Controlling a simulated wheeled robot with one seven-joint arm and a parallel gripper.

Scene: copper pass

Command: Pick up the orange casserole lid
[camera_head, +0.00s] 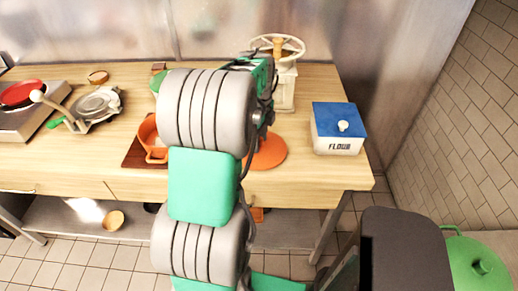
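The orange casserole lid (268,153) is a flat orange disc on the wooden counter. It shows just right of my arm, which hides its left part; its knob cannot be made out. The orange casserole pot (150,136) stands on a dark brown board (133,154) left of my arm, partly hidden by it. My arm reaches up the middle of the picture over the counter. My gripper's fingers are hidden behind the arm links, so I cannot see whether it touches anything.
A white grinder with a wheel (283,88) stands behind the lid. A blue-lidded flour box (338,130) is to the right. A stove with a red pan (22,93) and a grey metal item (97,103) are at left. A green-lidded bin (475,262) stands on the floor at lower right.

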